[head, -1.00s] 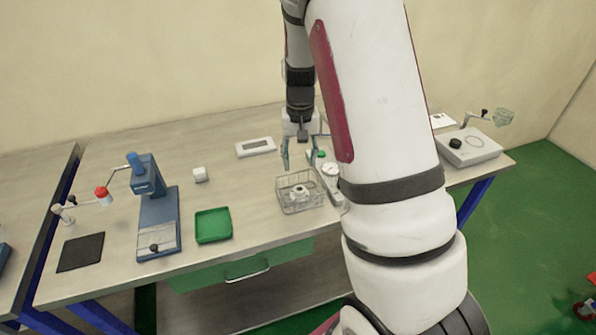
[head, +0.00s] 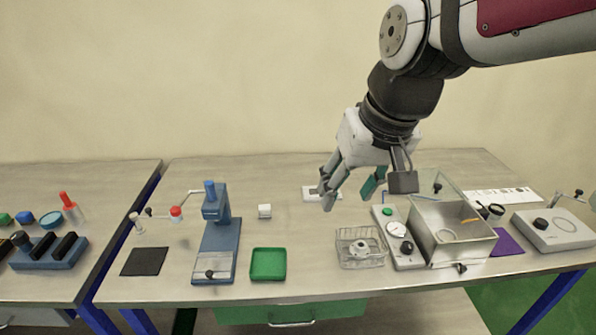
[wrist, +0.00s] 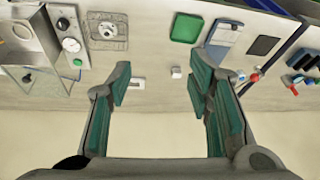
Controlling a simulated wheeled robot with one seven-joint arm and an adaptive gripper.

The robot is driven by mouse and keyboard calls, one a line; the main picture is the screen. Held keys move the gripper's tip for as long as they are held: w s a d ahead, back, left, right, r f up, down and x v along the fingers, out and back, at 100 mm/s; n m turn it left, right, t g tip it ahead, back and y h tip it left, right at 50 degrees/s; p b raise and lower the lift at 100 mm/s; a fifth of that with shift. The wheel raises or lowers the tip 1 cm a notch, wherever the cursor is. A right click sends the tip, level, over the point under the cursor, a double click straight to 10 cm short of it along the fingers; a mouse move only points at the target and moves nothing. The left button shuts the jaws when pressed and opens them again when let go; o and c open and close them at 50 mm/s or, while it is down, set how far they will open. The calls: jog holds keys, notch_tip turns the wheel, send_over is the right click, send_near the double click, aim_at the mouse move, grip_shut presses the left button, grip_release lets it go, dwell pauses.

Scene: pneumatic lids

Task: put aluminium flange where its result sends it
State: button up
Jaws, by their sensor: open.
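The flange (head: 363,248), a small pale ringed part, sits in a wire basket (head: 378,262) at the front of the bench. The wrist view shows the flange (wrist: 107,30) in the basket at the top. My gripper (head: 349,195) is open and empty, raised above the bench behind the basket. Its green-padded fingers stand wide apart in the wrist view (wrist: 160,88). Beside the basket is a control panel (head: 400,245) with a green button, a gauge and a black knob. It adjoins a metal chamber (head: 452,250) with a raised clear lid (head: 432,183). No result is readable.
A green tray (head: 268,264), a blue press-like stand (head: 215,245), a black mat (head: 145,262) and a small white cube (head: 265,211) stand to the left. A purple mat (head: 507,243) and a white dial device (head: 553,230) are at right. Bench between cube and basket is clear.

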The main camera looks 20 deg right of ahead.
jog(key=s+a+r+n+t, duration=0.1)
jog(key=s+a, duration=0.1)
jog(key=s, duration=0.5)
jog(key=shift+a+r+n, duration=0.25)
jog(key=shift+n, duration=0.05)
jog(key=shift+s, duration=0.1)
dwell(0.7)
